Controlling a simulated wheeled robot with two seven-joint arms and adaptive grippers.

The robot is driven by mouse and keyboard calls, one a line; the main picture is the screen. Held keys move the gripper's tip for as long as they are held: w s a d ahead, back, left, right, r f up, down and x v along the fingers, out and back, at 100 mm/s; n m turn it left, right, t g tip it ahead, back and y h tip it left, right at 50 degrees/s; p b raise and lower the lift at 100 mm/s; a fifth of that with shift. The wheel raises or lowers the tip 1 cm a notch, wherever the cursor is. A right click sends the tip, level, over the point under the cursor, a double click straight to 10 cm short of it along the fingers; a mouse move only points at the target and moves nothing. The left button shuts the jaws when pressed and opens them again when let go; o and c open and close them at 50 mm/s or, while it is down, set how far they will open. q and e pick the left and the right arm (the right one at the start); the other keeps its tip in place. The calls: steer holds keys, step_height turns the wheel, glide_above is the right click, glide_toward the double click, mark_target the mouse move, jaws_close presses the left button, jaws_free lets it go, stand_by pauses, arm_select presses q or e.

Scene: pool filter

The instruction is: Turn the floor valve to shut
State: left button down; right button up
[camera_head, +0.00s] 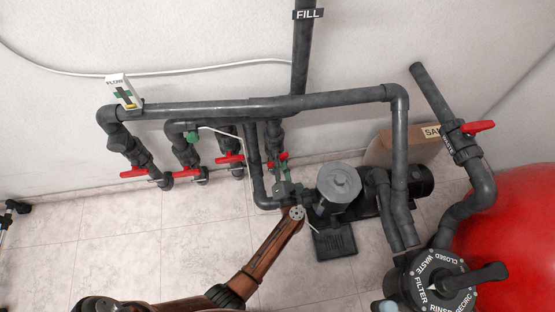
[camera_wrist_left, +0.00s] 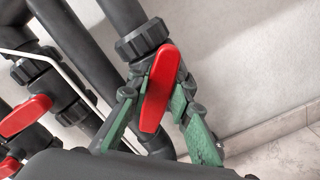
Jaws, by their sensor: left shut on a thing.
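Several valves with red handles stand in a row on dark grey pipes near the floor, by the wall. My left gripper (camera_head: 284,181) is at the rightmost valve of this row, whose red handle (camera_head: 279,156) shows partly behind the gripper. In the left wrist view, the green fingers of my left gripper (camera_wrist_left: 156,96) are on either side of this red handle (camera_wrist_left: 158,85) and shut on it. There the handle points roughly along its pipe, slightly tilted. The valve body is partly hidden behind handle and fingers.
Neighbouring red handles (camera_head: 229,158) stand close to the left. A grey pump (camera_head: 340,183) is just right of the gripper. A horizontal pipe (camera_head: 220,107) runs above. A filter head (camera_head: 436,280) and red tank (camera_head: 525,230) stand at right. Tiled floor (camera_head: 130,240) is open at front left.

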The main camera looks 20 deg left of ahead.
arm_select(q)
steer(key=shift+w+d+r+m+p, duration=0.15)
steer(key=shift+d+m+p, duration=0.15)
steer(key=shift+m, duration=0.7)
steer(key=m, duration=0.1)
steer(key=m+p, duration=0.1)
steer(key=m, duration=0.1)
steer(key=shift+f+m, duration=0.25)
steer(key=shift+m, duration=0.05)
steer(key=shift+d+f+m+p, duration=0.15)
steer(key=shift+m+p, duration=0.25)
steer(key=shift+m, duration=1.3)
arm_select(e)
steer(key=shift+s+d+r+g, duration=0.25)
steer(key=shift+s+r+g, duration=0.15)
steer(key=shift+r, duration=0.3)
steer(key=shift+s+d+r+g, duration=0.25)
steer(key=shift+s+r, duration=0.2)
steer(key=shift+r, duration=0.2)
steer(key=shift+s+d+r+g, duration=0.25)
steer(key=shift+s+r+g, duration=0.15)
steer(key=shift+r, duration=0.3)
arm_select(q)
steer(key=shift+f, duration=0.1)
arm_select(e)
steer(key=shift+s, duration=0.1)
